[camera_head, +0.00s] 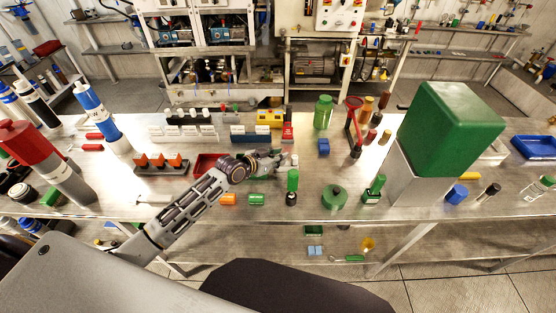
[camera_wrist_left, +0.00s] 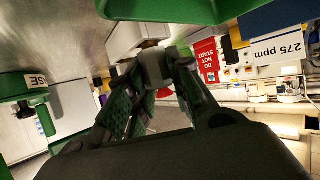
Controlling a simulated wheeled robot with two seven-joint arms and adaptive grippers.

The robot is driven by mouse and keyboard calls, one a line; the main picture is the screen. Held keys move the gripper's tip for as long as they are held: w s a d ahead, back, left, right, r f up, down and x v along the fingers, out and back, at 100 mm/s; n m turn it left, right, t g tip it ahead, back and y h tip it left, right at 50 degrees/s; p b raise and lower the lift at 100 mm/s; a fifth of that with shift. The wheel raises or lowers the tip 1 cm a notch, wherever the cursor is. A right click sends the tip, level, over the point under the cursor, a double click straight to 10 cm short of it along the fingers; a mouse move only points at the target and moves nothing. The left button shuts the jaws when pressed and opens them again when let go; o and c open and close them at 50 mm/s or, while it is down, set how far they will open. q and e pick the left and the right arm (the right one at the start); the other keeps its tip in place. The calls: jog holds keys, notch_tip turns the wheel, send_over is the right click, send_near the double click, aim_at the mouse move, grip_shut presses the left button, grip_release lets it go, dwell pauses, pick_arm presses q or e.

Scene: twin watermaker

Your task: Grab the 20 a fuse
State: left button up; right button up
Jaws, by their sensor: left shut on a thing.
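My left gripper (camera_head: 272,162) reaches over the middle of the steel table, with its fingertips pointing right. In the left wrist view, the gripper (camera_wrist_left: 155,75) is shut on a small pale grey-white piece (camera_wrist_left: 154,64), apparently the fuse. No 20 A marking can be read on it, and the fingers hide part of it. In the head view the held piece is too small to make out clearly. My right gripper is not in view.
A green upright piece (camera_head: 292,180) stands just right of the gripper. A red tray (camera_head: 203,163) lies behind the forearm. A green round piece (camera_head: 334,197) and a large green-topped box (camera_head: 449,125) stand to the right. A red tag (camera_wrist_left: 207,60) hangs nearby.

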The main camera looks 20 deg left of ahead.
pick_arm(q)
jog(key=shift+r, duration=4.95)
jog(key=shift+w+f+b, duration=0.1)
jog(key=shift+b, duration=0.25)
